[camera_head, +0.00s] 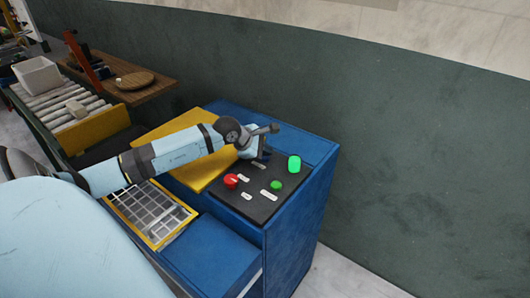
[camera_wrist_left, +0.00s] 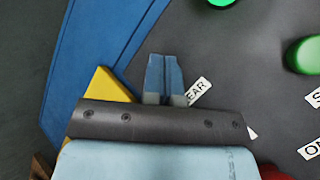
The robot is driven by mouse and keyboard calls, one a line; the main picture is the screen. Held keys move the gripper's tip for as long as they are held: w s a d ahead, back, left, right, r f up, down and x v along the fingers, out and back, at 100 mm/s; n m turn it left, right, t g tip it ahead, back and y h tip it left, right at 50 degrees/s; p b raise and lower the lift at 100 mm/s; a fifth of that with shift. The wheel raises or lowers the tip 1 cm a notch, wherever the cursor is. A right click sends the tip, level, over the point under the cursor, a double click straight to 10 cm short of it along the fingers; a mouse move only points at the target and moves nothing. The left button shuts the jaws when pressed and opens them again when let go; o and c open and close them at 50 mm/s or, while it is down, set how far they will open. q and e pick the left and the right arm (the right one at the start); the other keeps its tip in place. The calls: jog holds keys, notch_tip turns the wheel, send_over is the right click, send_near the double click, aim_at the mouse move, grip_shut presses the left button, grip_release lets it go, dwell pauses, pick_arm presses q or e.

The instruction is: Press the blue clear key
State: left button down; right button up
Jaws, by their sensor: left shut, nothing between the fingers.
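My left gripper (camera_head: 265,153) points down over the far part of the dark control panel (camera_head: 259,207). In the left wrist view its two slim fingers (camera_wrist_left: 165,75) are shut together with nothing between them. A white label (camera_wrist_left: 198,92) ending in "EAR" lies just right of the fingers. I cannot make out the blue clear key; the fingers seem to hide it, and I cannot tell whether they touch it. My right gripper is not in view.
A red button (camera_head: 231,181), a green button (camera_head: 276,184) and a lit green lamp (camera_head: 294,163) stand on the panel. A yellow plate (camera_head: 204,172) and a gridded tray (camera_head: 150,212) lie to the left. A dark green wall (camera_head: 400,130) is behind.

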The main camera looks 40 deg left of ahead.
aim_at(265, 158)
pick_arm(q)
jog(key=shift+r, duration=0.7)
jog(key=shift+r+p, duration=1.2)
jog(key=shift+r, duration=1.35)
jog(key=shift+f, duration=0.1)
